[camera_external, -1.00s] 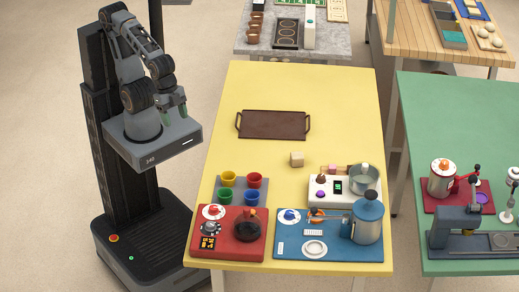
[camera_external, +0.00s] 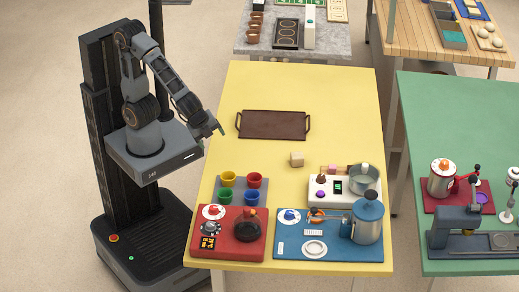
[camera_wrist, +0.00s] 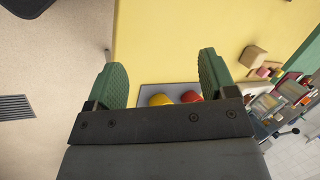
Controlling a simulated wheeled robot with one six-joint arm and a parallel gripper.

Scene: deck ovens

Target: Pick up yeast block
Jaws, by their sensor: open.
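The yeast block (camera_external: 297,159) is a small beige cube on the yellow table (camera_external: 250,90), right of the table's middle and in front of the brown tray. In the wrist view the same block (camera_wrist: 253,57) shows at the upper right, beyond the right finger. My gripper (camera_external: 217,126) is over the table's left edge, well left of the block and apart from it. In the wrist view its two green fingers (camera_wrist: 160,80) stand wide apart with nothing between them.
A brown tray (camera_external: 272,124) with handles lies behind the block. Coloured cups on a grey tray (camera_external: 263,196) stand front left. A white scale (camera_external: 325,200) with a metal pot (camera_external: 362,172), a red mat (camera_external: 228,252) and a blue mat (camera_external: 290,258) fill the front. The table's back is clear.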

